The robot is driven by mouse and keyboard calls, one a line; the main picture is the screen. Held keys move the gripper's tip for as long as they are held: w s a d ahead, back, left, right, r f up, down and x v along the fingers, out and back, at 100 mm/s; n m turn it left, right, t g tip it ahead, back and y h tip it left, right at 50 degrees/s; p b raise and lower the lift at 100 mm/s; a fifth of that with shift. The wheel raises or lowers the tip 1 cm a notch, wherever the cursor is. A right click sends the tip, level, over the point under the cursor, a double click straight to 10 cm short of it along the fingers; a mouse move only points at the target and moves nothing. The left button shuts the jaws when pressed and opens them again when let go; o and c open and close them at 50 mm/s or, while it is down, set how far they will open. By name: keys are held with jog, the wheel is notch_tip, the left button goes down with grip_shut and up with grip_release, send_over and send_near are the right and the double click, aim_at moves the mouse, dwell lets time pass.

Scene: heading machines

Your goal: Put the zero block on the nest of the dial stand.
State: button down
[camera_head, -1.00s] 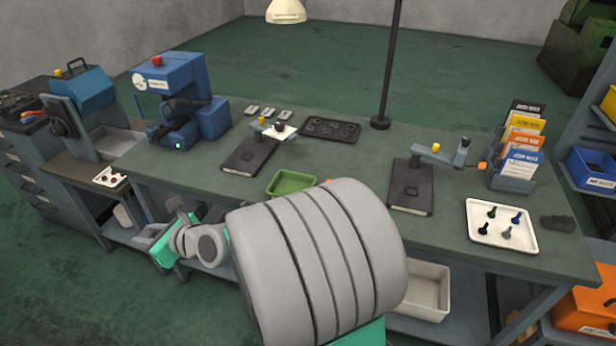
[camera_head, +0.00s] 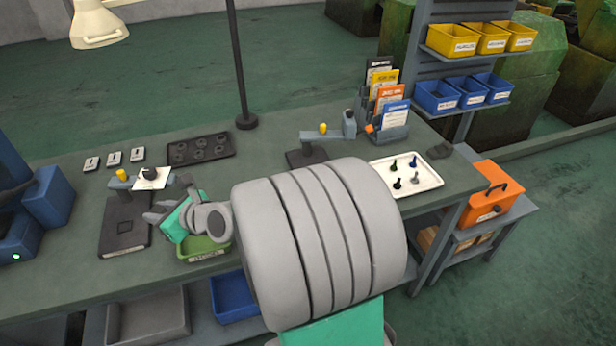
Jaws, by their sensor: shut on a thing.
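My gripper (camera_head: 160,210) shows small and partly hidden at the end of my arm, by the front edge of the bench. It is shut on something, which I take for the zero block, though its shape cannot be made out. One dial stand (camera_head: 122,228) has a dark base and a grey arm with a yellow knob; a white piece (camera_head: 152,178) lies at its arm's end. My gripper is just right of this stand. A second similar stand (camera_head: 310,135) is farther right, its base partly hidden by my arm. I cannot tell its nest.
A green tray (camera_head: 203,250) is beside my gripper. A dark tray with round recesses (camera_head: 200,149) and several small labelled plates (camera_head: 114,158) lie behind. A lamp pole (camera_head: 240,70) rises from the bench. A card rack (camera_head: 388,115) and a white tray of pegs (camera_head: 405,175) stand right.

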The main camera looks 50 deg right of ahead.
jog(key=s+d+m+h+b, duration=0.1)
jog(key=s+d+m+h, duration=0.15)
jog(key=d, duration=1.05)
jog(key=s+d+m+h, duration=0.2)
jog(key=s+d+h, duration=0.15)
jog(key=d, duration=0.85)
jog(key=s+d+m+g+h+b, duration=0.1)
jog(key=s+d+m+h, duration=0.35)
jog(key=s+d, duration=1.4)
jog(key=w+f, duration=0.2)
jog(key=w, duration=0.2)
jog(key=w+d+f, duration=0.1)
jog(key=w+f, duration=0.2)
jog(key=w, duration=0.1)
jog(key=w+d+f+p, duration=0.1)
jog(key=w+f, duration=0.2)
jog(key=w, duration=0.1)
jog(key=shift+w, duration=0.15)
jog(key=shift+w+f, duration=0.25)
jog(key=shift+f, duration=0.1)
jog(key=shift+w+f+p, duration=0.1)
jog(key=shift+f+p, duration=0.35)
jog(key=shift+f, duration=1.3)
